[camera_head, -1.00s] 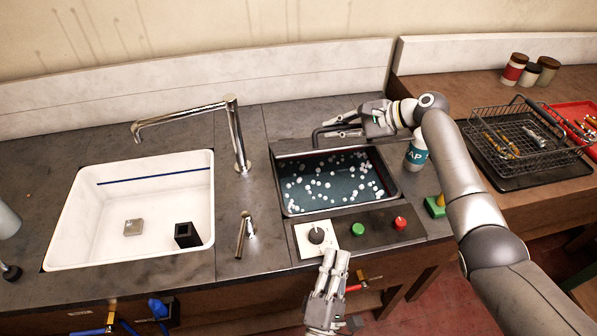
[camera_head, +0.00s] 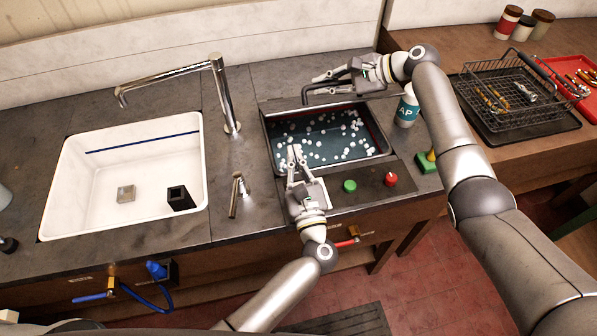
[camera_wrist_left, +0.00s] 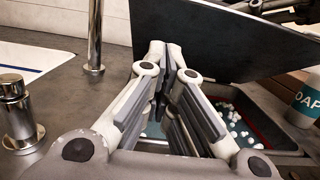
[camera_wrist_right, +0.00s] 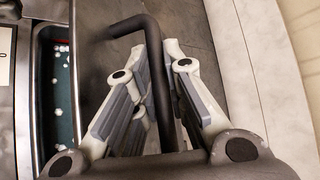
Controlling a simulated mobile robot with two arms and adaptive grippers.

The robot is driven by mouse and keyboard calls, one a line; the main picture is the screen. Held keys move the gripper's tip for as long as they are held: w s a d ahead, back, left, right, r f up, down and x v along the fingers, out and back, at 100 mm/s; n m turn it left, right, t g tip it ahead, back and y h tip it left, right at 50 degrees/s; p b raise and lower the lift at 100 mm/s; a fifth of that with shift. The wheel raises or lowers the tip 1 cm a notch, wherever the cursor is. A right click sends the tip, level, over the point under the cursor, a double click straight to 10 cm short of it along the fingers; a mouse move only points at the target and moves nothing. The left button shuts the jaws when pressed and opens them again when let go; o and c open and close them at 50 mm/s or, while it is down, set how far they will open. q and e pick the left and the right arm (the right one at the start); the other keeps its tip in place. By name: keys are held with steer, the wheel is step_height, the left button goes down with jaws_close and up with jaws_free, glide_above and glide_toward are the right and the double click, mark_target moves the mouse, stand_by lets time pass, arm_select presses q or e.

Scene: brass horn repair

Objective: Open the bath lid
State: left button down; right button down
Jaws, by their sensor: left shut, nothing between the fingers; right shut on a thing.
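The bath (camera_head: 331,160) is a dark basin of liquid with many white balls floating on it, and its top is uncovered. The dark flat lid (camera_wrist_left: 225,38) stands steeply raised behind the basin in the left wrist view. Its black bar handle (camera_head: 322,88) is at the back of the bath and also shows in the right wrist view (camera_wrist_right: 160,75). My right gripper (camera_head: 325,85) is shut on the handle. My left gripper (camera_head: 295,155) is shut and empty, over the bath's front edge, its fingers pointing toward the basin. It partly hides the white knob plate.
Green (camera_head: 349,186) and red (camera_head: 390,179) buttons sit on the panel in front of the bath. A soap bottle (camera_head: 407,110) stands right of it, near my right arm. A tap (camera_head: 222,95) and white sink (camera_head: 75,205) are at left.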

arm_select(q)
steer(key=w+a+r, duration=0.1)
steer(key=w+r, duration=0.2)
steer(key=w, duration=0.2)
steer(key=shift+a+r, duration=0.35)
